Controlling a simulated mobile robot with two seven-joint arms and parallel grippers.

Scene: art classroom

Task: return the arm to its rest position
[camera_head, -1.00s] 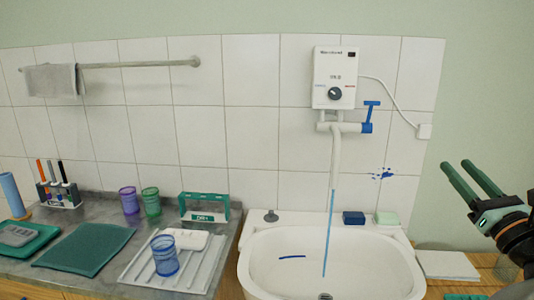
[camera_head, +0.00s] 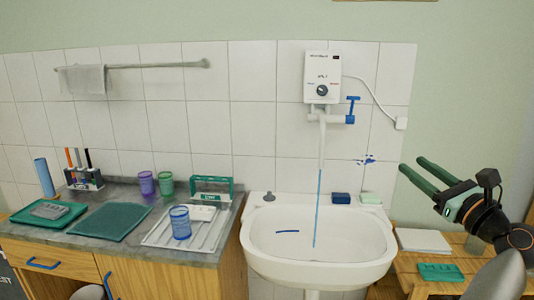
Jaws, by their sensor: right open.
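My right gripper (camera_head: 418,172) is at the right of the head view, in the air above the wooden side table. Its two green fingers point to the upper left and stand apart, with nothing between them. The black wrist (camera_head: 485,218) of my right arm comes in from the right edge. The gripper is clear of the white sink (camera_head: 320,272) to its left. My left gripper is out of view.
Water runs from the heater (camera_head: 322,77) tap into the sink. The counter at left holds a drying tray (camera_head: 160,238), a blue cup (camera_head: 180,222), purple and green cups and a green mat (camera_head: 108,222). The wooden table (camera_head: 450,265) bears a white pad (camera_head: 424,241) and a green tray (camera_head: 441,272).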

